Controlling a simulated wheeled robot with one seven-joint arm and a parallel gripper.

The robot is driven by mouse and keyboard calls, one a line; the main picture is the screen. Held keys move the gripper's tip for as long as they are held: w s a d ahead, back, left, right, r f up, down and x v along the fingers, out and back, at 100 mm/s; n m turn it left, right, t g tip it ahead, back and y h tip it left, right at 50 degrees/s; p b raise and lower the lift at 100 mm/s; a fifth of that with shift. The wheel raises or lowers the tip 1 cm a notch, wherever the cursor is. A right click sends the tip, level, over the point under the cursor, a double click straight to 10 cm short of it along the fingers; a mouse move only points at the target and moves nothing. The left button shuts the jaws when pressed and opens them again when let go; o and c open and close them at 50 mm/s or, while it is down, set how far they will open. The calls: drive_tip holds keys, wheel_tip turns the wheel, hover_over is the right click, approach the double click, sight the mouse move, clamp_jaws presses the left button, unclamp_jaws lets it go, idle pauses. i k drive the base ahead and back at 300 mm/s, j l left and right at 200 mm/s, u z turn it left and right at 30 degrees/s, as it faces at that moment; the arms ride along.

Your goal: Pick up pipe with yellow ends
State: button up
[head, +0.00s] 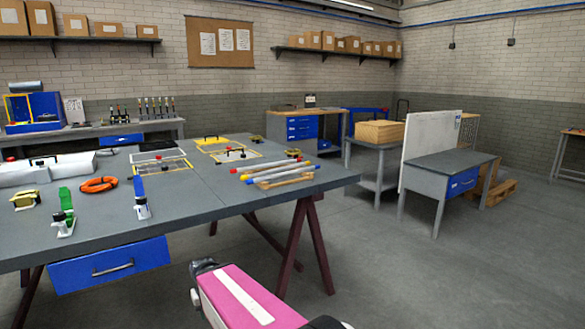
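The pipe with yellow ends (275,171) is a thin pale pipe lying near the right end of the big grey worktable (190,206). Its left yellow tip shows clearly; its right end is small and hard to make out. It lies close among other pale pipes with red and blue ends, at a light wooden holder (284,180). A pink arm link of mine with a white stripe shows at the bottom of the head view, in front of the table and well apart from the pipes. My gripper's fingers do not show.
A smaller bench (445,168) stands at right. The floor between is clear.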

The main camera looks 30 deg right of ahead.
sight(308, 163)
drive_tip(key=i+l, duration=0.1)
drive_tip(key=l, duration=0.3)
drive_tip(key=i+l, duration=0.15)
drive_tip(key=l, duration=0.25)
drive_tip(key=i+l, duration=0.1)
drive_tip(key=l, duration=0.3)
drive_tip(key=i+l, duration=0.1)
drive_tip(key=l, duration=0.3)
drive_tip(key=i+l, duration=0.15)
drive_tip(key=l, duration=0.25)
drive_tip(key=i+l, duration=0.1)
drive_tip(key=l, duration=0.3)
